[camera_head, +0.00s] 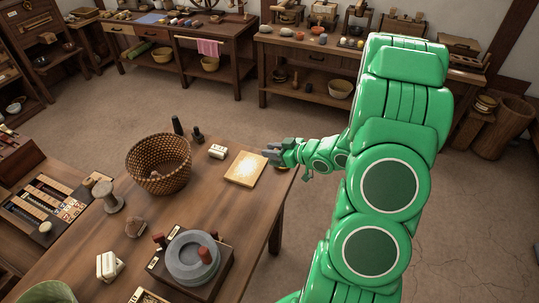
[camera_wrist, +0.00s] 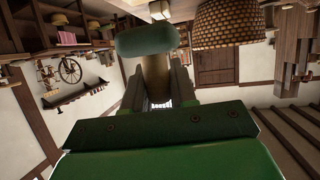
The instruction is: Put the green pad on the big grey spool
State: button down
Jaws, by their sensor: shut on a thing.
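The green pad (camera_wrist: 147,40) is a rounded green head on a tan handle in the wrist view. My gripper (camera_wrist: 158,92) is shut on the tan handle, with a dark finger on each side. In the head view my gripper (camera_head: 270,154) is at the table's right edge, beside a pale square board; the pad cannot be made out clearly there. The big grey spool (camera_head: 112,198) stands upright on the left part of the table, left of the woven basket and well away from my gripper. I see nothing on its top.
The woven basket (camera_head: 158,164) and a white block (camera_head: 217,151) stand between my gripper and the spool. The pale board (camera_head: 246,168) lies near the right edge. A grey quern (camera_head: 192,257) and a white object (camera_head: 109,265) are at the front. Dark weights (camera_head: 178,125) stand behind the basket.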

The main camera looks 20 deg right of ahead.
jog(key=shift+r, duration=0.2)
jog(key=shift+w+a, duration=0.1)
jog(key=shift+a, duration=0.1)
jog(key=w+a+r+n+g+y, duration=0.1)
jog(key=a+r, duration=0.2)
jog(key=a, duration=0.9)
jog(key=w+a+r+n+g+y, duration=0.1)
jog(key=w+a+r, duration=0.15)
jog(key=a, duration=0.95)
jog(key=w+a+r+n+g+y, duration=0.1)
jog(key=a+r, duration=0.3)
jog(key=a, duration=0.8)
jog(key=s+a+r+n, duration=0.1)
jog(key=s+a+r, duration=0.15)
jog(key=a, duration=0.45)
jog(key=s+a+r+n, duration=0.1)
jog(key=s+a+r, duration=0.1)
jog(key=s+a, duration=0.3)
send_over(98, 188)
jog(key=shift+g+y, duration=0.3)
jog(key=shift+w+a+f, duration=0.1)
jog(key=shift+f, duration=6.5)
